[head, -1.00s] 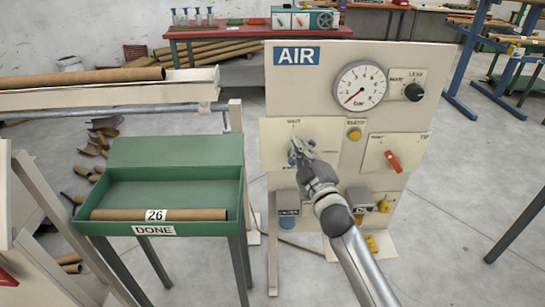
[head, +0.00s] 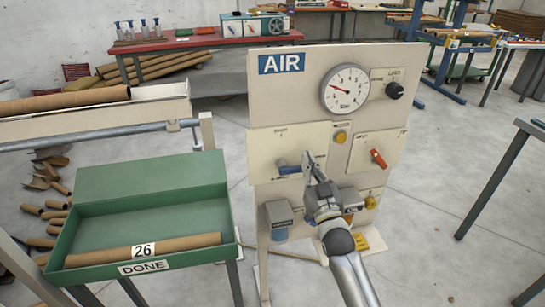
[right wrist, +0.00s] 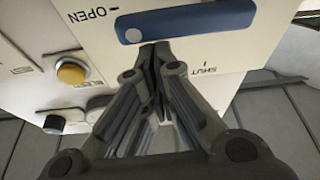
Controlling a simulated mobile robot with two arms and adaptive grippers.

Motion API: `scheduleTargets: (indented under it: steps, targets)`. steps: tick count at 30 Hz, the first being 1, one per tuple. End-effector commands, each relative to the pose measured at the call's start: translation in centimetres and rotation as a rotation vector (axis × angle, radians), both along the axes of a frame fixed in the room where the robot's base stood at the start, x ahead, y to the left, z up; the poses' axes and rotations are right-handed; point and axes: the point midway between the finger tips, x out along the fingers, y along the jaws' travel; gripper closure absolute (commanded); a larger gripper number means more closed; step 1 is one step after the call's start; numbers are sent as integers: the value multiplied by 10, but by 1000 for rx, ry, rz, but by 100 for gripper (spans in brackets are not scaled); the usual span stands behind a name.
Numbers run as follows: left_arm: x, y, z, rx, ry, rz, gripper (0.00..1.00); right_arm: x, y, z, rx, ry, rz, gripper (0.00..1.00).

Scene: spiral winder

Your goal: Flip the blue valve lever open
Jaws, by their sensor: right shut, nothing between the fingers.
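The blue valve lever (head: 290,168) lies roughly horizontal on its cream plate (head: 262,150) on the AIR panel. In the right wrist view, the lever (right wrist: 195,20) runs across the top, its white-dotted end next to the OPEN mark; the SHUT mark is off to the right. My right gripper (head: 310,156) is at the right part of the lever and hides some of it. In the right wrist view, its fingers (right wrist: 154,50) are together and empty at the lever's edge; I cannot tell whether they touch it. My left gripper is not in view.
The panel also has a pressure gauge (head: 345,90) with its needle pointing upper left, a black knob (head: 395,90), a yellow button (head: 341,137) and a red lever (head: 378,158). A green DONE tray (head: 150,205) with a brown tube stands to the left.

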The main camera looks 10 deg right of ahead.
Motion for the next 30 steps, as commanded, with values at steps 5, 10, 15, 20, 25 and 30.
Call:
scheduleTargets:
  steps: [5, 10, 15, 20, 25, 30]
  targets:
    - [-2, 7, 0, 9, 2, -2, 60, -4, -2, -5, 73, 1, 0, 100]
    - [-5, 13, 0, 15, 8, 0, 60, -5, -3, -7, 106, 1, 0, 100]
    - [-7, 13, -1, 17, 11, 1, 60, -5, -4, -8, 118, 2, 0, 100]
    - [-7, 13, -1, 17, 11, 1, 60, -5, -4, -8, 118, 3, 0, 100]
    - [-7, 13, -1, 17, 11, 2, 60, -5, -3, -9, 116, 4, 0, 100]
    - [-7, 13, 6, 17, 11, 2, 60, -4, -4, 0, 116, 3, 0, 100]
